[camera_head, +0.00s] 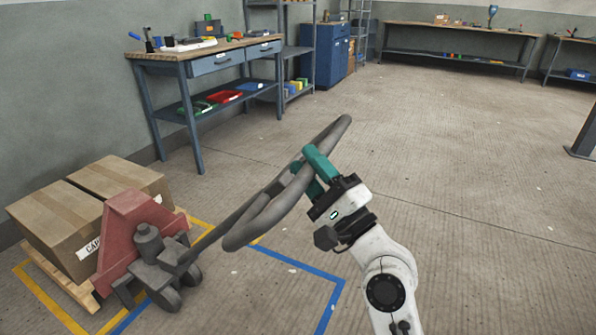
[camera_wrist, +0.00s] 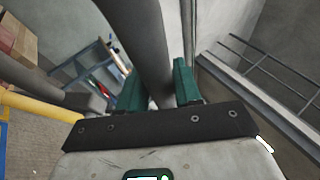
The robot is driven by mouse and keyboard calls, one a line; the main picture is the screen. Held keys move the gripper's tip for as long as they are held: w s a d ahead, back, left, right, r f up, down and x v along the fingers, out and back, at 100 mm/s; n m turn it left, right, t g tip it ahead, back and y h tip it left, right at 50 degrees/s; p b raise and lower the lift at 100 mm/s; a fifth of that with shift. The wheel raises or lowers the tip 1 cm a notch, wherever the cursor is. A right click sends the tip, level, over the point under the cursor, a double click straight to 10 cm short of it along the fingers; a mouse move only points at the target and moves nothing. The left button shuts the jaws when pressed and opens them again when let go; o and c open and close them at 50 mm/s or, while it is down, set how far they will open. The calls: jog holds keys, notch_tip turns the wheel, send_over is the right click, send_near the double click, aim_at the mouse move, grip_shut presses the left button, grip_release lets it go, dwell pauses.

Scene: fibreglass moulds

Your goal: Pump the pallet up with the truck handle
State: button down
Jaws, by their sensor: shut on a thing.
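The pallet truck (camera_head: 130,235) is red with a dark pump unit and wheels, standing at the lower left. Its long grey handle (camera_head: 245,238) slants up to the right and ends in a loop. My gripper (camera_head: 312,172) has green fingers and is shut on the handle loop. In the wrist view the grey handle bar (camera_wrist: 148,45) runs between the two green fingers (camera_wrist: 158,88). The wooden pallet (camera_head: 62,278) carries cardboard boxes (camera_head: 60,222) at the left. The truck's forks are hidden, and I cannot tell how high the pallet sits.
Yellow floor tape (camera_head: 40,297) and blue floor tape (camera_head: 300,264) mark the floor around the pallet and truck. A workbench (camera_head: 190,62) with drawers stands behind, beside shelves and a blue cabinet (camera_head: 328,50). Another bench (camera_head: 460,30) lines the back wall.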

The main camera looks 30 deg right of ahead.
jog(key=shift+s+d+f+t+b, duration=0.15)
jog(key=shift+s+d+f+b, duration=0.2)
jog(key=shift+f+b, duration=0.15)
jog(key=shift+s+d+f+t+b, duration=0.15)
jog(key=shift+s+d+f+b, duration=0.1)
jog(key=shift+s+f+b, duration=0.25)
jog(key=shift+w, duration=0.1)
jog(key=c, duration=0.9)
grip_release()
jog(key=shift+o, duration=0.2)
jog(key=b+v, duration=0.2)
jog(key=v, duration=0.8)
jog(key=shift+s+f+b, duration=0.15)
jog(key=shift+s+b, duration=0.2)
jog(key=shift+b, duration=0.05)
